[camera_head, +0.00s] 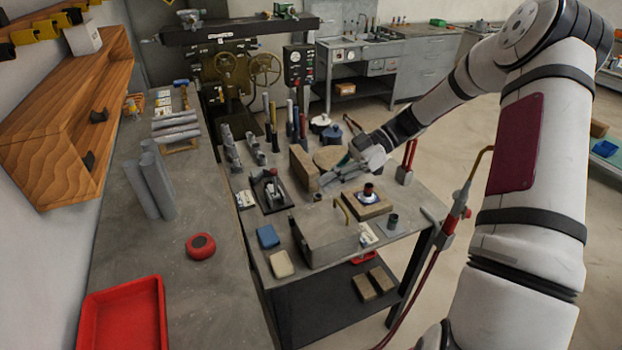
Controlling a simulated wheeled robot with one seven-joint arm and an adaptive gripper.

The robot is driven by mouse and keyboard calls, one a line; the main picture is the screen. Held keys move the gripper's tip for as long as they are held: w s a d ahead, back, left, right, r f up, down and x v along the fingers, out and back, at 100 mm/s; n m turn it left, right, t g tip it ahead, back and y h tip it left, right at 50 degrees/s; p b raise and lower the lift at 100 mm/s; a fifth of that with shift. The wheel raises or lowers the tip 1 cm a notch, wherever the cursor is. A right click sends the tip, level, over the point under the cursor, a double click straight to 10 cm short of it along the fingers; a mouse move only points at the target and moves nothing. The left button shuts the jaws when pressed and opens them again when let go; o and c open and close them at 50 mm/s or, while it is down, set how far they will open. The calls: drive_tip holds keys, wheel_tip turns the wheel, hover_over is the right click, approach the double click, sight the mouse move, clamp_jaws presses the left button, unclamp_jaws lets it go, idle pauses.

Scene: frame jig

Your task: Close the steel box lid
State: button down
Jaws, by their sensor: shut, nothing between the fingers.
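The steel box (328,243) is a plain grey box near the front edge of the grey worktable. A yellow handle (342,207) shows at its upper edge. From this angle I cannot tell how far its lid stands open. My gripper (325,181) is shut and empty. It is behind the box in the picture, apart from it, near a brown upright block (303,167). The fingertips are small, and the inside of the box is hidden.
A red tray (123,315) is on the left bench.

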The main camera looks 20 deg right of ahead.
drive_tip(key=d+f+y+b, duration=0.3)
drive_tip(key=d+f+y, duration=0.1)
drive_tip(key=d+f, duration=0.1)
drive_tip(key=shift+w, duration=0.15)
drive_tip(key=shift+d+f+b, duration=0.35)
drive_tip(key=shift+f+b, duration=0.05)
drive_tip(key=shift+f, duration=0.25)
drive_tip(key=shift+d+f+b, duration=0.35)
drive_tip(key=shift+f, duration=0.3)
drive_tip(key=shift+s+f, duration=0.15)
drive_tip(key=shift+s, duration=0.05)
drive_tip(key=shift+d, duration=0.1)
